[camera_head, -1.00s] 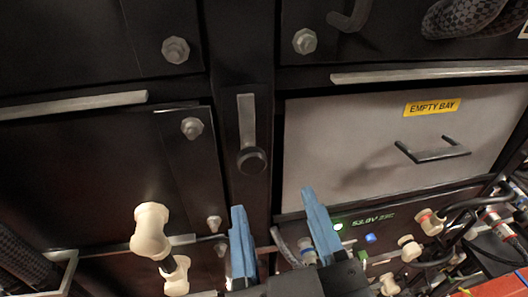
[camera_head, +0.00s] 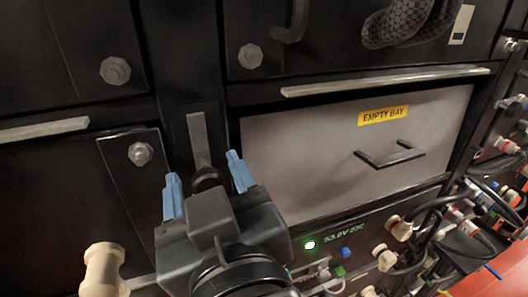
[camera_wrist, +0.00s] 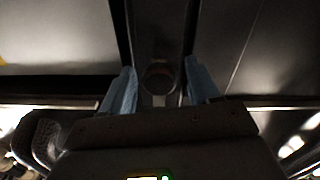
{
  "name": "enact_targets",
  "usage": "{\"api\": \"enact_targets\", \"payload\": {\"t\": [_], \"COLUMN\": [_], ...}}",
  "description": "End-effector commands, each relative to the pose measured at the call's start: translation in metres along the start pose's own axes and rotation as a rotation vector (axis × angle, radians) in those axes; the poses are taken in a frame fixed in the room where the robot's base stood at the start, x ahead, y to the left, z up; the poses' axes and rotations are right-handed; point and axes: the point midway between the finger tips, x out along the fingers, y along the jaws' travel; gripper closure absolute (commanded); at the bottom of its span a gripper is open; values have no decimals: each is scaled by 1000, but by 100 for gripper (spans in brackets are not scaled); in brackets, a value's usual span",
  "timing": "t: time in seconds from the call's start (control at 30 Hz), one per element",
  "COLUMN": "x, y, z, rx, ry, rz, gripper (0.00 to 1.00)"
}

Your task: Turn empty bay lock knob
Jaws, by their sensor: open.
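The round black lock knob (camera_head: 207,178) sits on a dark upright strip just left of the empty bay, below a grey vertical bar (camera_head: 199,140). The empty bay's grey panel (camera_head: 300,150) carries a yellow "EMPTY BAY" label (camera_head: 383,115) and a dark handle (camera_head: 390,155). My gripper (camera_head: 207,172) is open, its blue fingers on either side of the knob in the head view. In the wrist view the knob (camera_wrist: 158,78) shows between the fingertips (camera_wrist: 157,80). My gripper hides the knob's lower part in the head view. I cannot tell whether the fingers touch it.
A lit display panel (camera_head: 340,232) with a green light lies under the bay. Cream connectors and cables (camera_head: 400,228) crowd the lower right. A cream connector (camera_head: 104,268) stands out at the lower left. Bolt heads (camera_head: 140,153) stud the dark panels.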

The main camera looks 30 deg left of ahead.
Motion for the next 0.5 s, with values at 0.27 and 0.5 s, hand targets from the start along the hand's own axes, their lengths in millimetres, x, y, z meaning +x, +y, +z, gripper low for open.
{"api": "enact_targets", "payload": {"t": [0.27,0.5], "x": [2,2], "y": [0,0], "z": [1,1], "rx": [0,0], "ry": [-1,-1], "rz": [1,1], "gripper": [39,60]}}
